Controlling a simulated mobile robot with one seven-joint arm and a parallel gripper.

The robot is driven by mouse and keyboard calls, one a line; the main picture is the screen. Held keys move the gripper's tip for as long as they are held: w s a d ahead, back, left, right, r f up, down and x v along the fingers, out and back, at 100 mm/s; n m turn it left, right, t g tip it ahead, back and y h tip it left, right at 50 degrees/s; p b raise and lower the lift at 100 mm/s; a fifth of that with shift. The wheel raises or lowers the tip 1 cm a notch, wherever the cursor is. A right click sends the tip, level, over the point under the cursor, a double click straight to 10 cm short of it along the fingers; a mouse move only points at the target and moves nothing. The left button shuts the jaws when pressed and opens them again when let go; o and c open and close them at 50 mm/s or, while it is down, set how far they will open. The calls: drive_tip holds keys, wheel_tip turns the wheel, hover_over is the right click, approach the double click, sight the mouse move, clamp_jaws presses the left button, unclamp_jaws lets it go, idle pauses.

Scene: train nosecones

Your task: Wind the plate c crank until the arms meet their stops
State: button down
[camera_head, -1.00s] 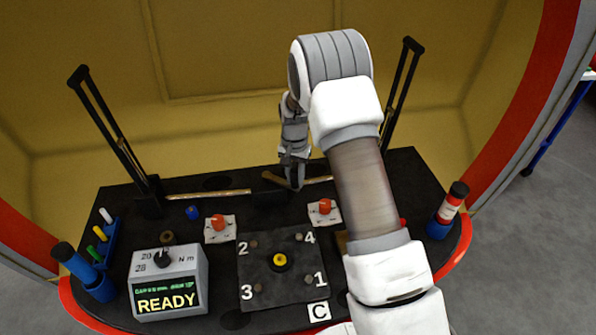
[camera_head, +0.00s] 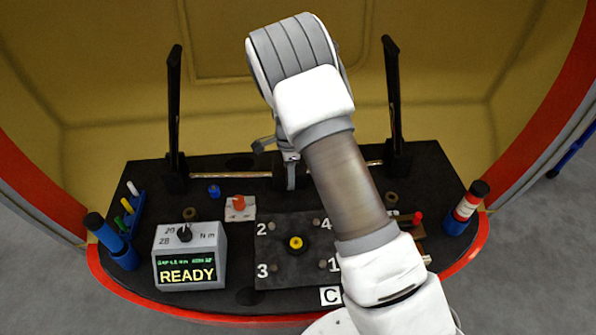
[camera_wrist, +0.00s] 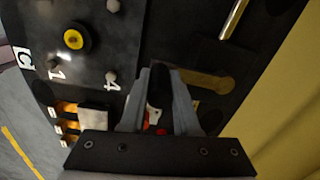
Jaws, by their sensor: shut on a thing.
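Plate C (camera_head: 281,279) is a dark square plate with a yellow-centred hub (camera_head: 296,243) and numbered corners, marked by a white C label (camera_head: 330,296). Behind it, a brass shaft (camera_head: 228,175) runs between two tall black arms, the left arm (camera_head: 175,115) and the right arm (camera_head: 393,100), both nearly upright. My gripper (camera_head: 291,180) is low over the middle of the shaft. In the wrist view its fingers (camera_wrist: 160,112) are shut on a dark crank handle (camera_wrist: 160,80), with the brassy crank arm (camera_wrist: 205,81) beside it. Whether the arms touch stops cannot be seen.
A grey readout box (camera_head: 190,255) shows READY; its small green line is hard to read. An orange knob (camera_head: 238,202), a blue cap (camera_head: 214,191), a blue bottle (camera_head: 108,240) and a red-and-white bottle (camera_head: 468,205) stand around. My arm covers the right side.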

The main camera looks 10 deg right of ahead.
drive_tip(key=shift+a, duration=0.35)
drive_tip(key=shift+a+r, duration=0.1)
drive_tip(key=shift+a, duration=0.6)
drive_tip(key=shift+w+a, duration=0.15)
drive_tip(key=shift+a, duration=0.05)
drive_tip(key=c, duration=0.6)
unclamp_jaws()
drive_tip(key=shift+c, duration=0.2)
drive_tip(key=shift+d, duration=0.2)
wheel_tip(320, 180, up, 17)
drive_tip(key=p, duration=0.2)
drive_tip(key=shift+r, duration=0.2)
